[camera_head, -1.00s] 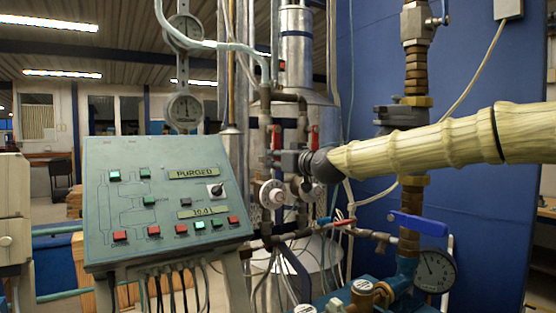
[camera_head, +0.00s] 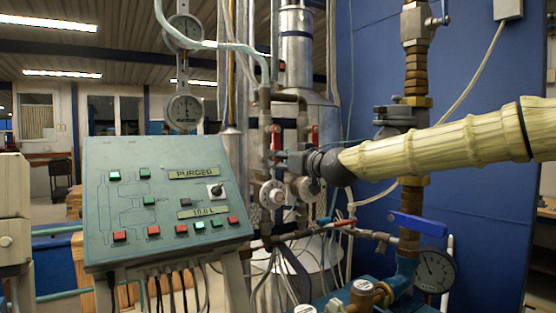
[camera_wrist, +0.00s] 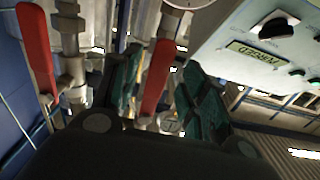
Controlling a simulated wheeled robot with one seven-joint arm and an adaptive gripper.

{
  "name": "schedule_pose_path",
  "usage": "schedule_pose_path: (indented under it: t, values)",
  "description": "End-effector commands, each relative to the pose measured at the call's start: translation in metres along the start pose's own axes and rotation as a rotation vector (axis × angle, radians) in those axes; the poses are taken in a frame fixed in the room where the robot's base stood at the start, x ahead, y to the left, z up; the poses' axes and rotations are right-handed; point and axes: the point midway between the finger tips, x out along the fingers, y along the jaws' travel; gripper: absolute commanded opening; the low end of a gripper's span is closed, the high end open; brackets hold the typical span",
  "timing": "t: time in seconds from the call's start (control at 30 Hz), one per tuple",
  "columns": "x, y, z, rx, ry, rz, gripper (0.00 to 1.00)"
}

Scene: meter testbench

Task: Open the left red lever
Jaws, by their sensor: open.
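The left red lever (camera_head: 277,137) hangs on the pipework just right of the control panel. In the wrist view, which is turned over, this lever (camera_wrist: 157,76) shows between the two green fingers of my gripper (camera_wrist: 162,88). The fingers are apart, with a gap on each side of the lever; whether either touches it cannot be told. The right red lever (camera_head: 314,136) also hangs down, and shows at the left of the wrist view (camera_wrist: 36,50), outside the fingers. In the head view my gripper (camera_head: 283,156) is small and partly hidden by the pipes.
The control panel (camera_head: 150,190) reads "PURGED" and stands close left of the levers. Round white valve knobs (camera_head: 272,194) sit below. A blue-handled valve (camera_head: 418,224) and a gauge (camera_head: 435,270) stand at lower right. A blue wall is behind my arm.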

Motion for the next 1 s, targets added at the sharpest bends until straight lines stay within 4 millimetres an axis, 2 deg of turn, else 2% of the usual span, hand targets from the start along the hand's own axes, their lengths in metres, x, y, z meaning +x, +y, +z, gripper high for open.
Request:
schedule_pose_path:
  t: [0.1, 0.3, 0.5, 0.7, 1.0]
  values:
    - [-0.023, 0.0, -0.001, 0.0, 0.0, 0.0, 0.44]
    - [-0.057, 0.001, -0.001, 0.001, 0.001, 0.0, 0.44]
    - [-0.079, 0.001, -0.001, 0.001, 0.001, 0.001, 0.44]
    - [-0.086, 0.0, 0.001, 0.001, -0.001, 0.0, 0.44]
    - [-0.087, 0.0, -0.001, 0.001, -0.001, 0.0, 0.44]
